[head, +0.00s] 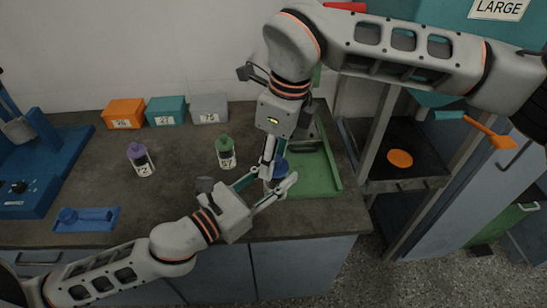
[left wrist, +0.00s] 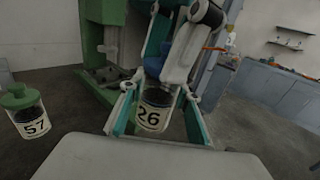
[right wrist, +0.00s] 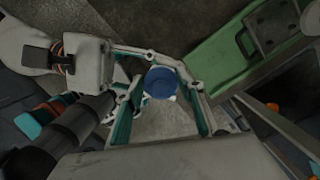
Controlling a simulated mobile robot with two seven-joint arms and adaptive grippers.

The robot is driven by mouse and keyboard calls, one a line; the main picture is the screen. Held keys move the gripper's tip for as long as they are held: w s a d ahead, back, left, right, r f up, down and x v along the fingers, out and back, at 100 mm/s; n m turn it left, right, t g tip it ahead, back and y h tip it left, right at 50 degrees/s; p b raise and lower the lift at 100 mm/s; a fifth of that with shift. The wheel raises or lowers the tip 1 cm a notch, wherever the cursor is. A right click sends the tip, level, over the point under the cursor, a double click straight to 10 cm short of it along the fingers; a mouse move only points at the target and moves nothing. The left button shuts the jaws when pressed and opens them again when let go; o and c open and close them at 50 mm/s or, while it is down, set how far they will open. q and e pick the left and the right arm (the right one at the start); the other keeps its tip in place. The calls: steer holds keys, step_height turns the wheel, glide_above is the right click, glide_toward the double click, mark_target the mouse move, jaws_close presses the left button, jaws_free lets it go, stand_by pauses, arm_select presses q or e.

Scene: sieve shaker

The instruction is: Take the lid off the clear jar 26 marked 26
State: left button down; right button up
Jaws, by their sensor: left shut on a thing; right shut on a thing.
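The clear jar 26 (left wrist: 150,118) shows its "26" label in the left wrist view, between the fingers of my left gripper (left wrist: 156,98), which is shut on it. Its round blue lid (right wrist: 161,82) shows from above in the right wrist view, between the fingers of my right gripper (right wrist: 165,86), which is shut on it. In the head view the blue lid (head: 280,169) is partly hidden by both grippers. The lid sits above the jar body; right fingers hide the seam, so I cannot tell whether they touch.
A green-lidded jar 57 (head: 226,153) stands close left of the grippers, and a purple-lidded jar 72 (head: 141,160) farther left. A green machine base (head: 318,181) lies just right. Orange (head: 124,113), teal (head: 166,111) and grey (head: 209,107) boxes stand along the wall.

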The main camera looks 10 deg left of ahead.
steer(key=shift+r, duration=0.7)
steer(key=shift+r, duration=0.15)
